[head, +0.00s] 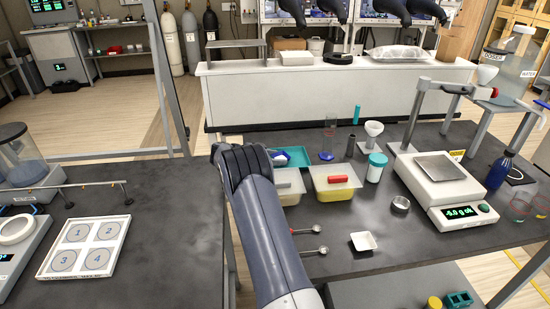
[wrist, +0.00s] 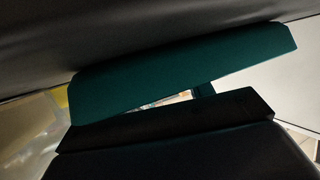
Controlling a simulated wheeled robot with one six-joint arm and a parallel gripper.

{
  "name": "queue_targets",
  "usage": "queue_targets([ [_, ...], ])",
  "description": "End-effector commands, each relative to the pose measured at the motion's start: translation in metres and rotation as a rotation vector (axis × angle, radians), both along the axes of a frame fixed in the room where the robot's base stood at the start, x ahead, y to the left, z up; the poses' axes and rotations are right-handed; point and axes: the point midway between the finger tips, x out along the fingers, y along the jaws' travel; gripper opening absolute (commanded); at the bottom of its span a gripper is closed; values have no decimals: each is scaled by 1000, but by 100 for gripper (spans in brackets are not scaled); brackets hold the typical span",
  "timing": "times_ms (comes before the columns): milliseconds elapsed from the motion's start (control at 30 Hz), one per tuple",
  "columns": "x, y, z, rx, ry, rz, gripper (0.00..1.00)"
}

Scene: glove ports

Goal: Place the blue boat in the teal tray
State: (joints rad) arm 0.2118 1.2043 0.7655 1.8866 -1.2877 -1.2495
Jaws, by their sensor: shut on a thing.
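The teal tray (head: 297,155) lies on the dark bench in the head view, partly hidden behind my arm. My arm reaches up the middle of that view, and its dark end covers the fingers and what they hold.
A white boat (head: 363,241) lies nearer. A numbered board (head: 88,247) lies on the left bench, beyond a gap.

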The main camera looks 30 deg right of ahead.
Motion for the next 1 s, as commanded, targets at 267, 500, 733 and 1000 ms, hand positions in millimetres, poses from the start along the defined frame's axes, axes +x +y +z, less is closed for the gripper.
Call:
queue_targets([
  [267,0,0,-3,0,0,0,58],
  [500,0,0,-1,0,0,0,58],
  [733,2,27,10,1,-1,3,58],
  [1000,4,63,25,1,0,2,58],
])
